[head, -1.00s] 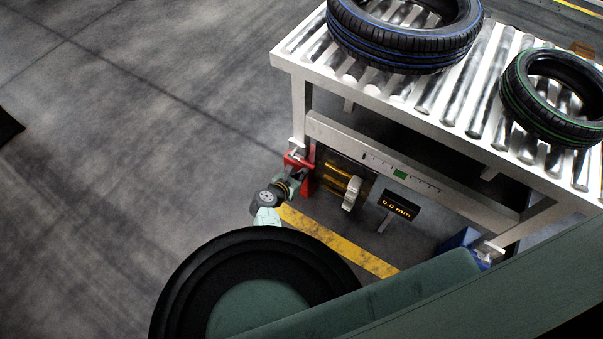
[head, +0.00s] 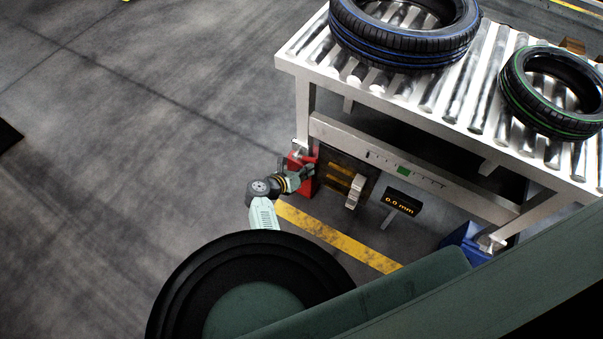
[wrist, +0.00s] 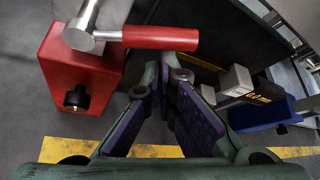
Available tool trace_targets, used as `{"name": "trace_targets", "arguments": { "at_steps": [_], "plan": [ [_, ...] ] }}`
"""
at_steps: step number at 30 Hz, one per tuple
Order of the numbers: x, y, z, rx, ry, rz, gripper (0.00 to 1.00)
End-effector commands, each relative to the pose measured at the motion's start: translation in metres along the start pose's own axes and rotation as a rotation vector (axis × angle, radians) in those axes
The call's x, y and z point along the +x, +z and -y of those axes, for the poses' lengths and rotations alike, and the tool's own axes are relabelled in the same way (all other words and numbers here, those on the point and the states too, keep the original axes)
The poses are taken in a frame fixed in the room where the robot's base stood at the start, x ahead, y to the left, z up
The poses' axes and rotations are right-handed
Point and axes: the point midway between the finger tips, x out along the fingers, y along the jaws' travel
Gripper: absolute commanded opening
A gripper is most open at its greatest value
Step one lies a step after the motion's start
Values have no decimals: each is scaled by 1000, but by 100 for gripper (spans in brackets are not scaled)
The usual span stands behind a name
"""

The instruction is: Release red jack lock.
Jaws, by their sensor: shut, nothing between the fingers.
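The red jack (wrist: 75,75) stands on the floor under the near-left conveyor leg; in the head view its red body (head: 307,183) is partly hidden by my gripper. In the wrist view it fills the upper left. A silver hub (wrist: 82,32) on its top carries a lever with a red grip (wrist: 160,38) pointing right. Whether the tips touch the grip, I cannot tell.
A blue jack (head: 465,240) stands under the right leg. A display (head: 402,202) reads 0.0 mm. Two tyres lie on the roller conveyor (head: 400,125).

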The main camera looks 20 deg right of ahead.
Motion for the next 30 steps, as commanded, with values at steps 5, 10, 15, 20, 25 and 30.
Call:
{"name": "trace_targets", "arguments": {
  "at_steps": [5, 10, 15, 20, 25, 30],
  "plan": [
    [2, 14, 5, -145, -83, 7, 0],
    [-2, 22, 6, -284, -165, 6, 0],
    [-8, 30, 5, -423, -248, 6, 0],
    [-13, 38, 2, -554, -325, 6, 0],
    [-17, 46, -2, -685, -403, 5, 0],
    [-21, 52, -6, -799, -470, 5, 0]
  ]
}}
